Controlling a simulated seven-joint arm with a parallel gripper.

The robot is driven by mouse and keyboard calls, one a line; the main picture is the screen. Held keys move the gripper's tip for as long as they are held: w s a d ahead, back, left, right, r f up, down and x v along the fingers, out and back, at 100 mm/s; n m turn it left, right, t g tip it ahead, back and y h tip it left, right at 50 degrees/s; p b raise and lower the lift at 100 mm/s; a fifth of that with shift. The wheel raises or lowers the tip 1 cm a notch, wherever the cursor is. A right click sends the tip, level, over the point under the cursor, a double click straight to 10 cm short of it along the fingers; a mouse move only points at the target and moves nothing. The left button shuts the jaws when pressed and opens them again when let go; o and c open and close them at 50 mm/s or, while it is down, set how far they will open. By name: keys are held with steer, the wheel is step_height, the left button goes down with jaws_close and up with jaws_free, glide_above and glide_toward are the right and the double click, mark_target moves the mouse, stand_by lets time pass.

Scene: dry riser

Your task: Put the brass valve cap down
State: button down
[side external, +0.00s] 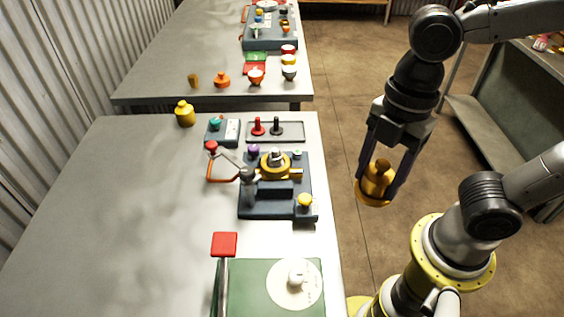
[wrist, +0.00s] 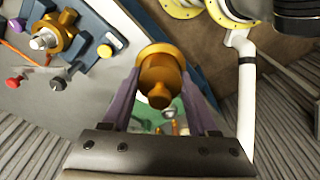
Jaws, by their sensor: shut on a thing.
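The brass valve cap (side external: 376,181) is a gold-coloured piece with a wide flange at its lower end and a knob on top. My gripper (side external: 381,176) is shut on it and holds it upright in the air, to the right of the near table's edge in the side external view. In the wrist view the brass valve cap (wrist: 160,76) sits between the two purple-grey fingers of my gripper (wrist: 162,85). The finger contact is partly hidden by the cap.
The near table (side external: 110,210) carries a dark valve fixture (side external: 278,209) with a brass fitting, a grey tray (side external: 290,131) with red and black pegs, a yellow knobbed piece (side external: 184,114), a red square (side external: 225,244) and a green board (side external: 256,290). The table's left part is clear.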

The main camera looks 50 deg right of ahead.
steer(key=w+d+r, duration=0.1)
steer(key=w+r, duration=0.3)
steer(key=w, duration=0.2)
steer(key=m, duration=0.2)
glide_toward(275, 150)
steer(key=s, duration=0.5)
steer(key=w+f, duration=0.2)
steer(key=w+a+f, duration=0.1)
steer(key=w+f, duration=0.2)
steer(key=shift+f, duration=0.15)
steer(key=shift+w+f, duration=0.15)
steer(key=shift+f, duration=1.6)
steer(key=shift+f, duration=0.2)
steer(key=shift+f, duration=0.15)
steer(key=shift+c, duration=0.8)
jaws_free()
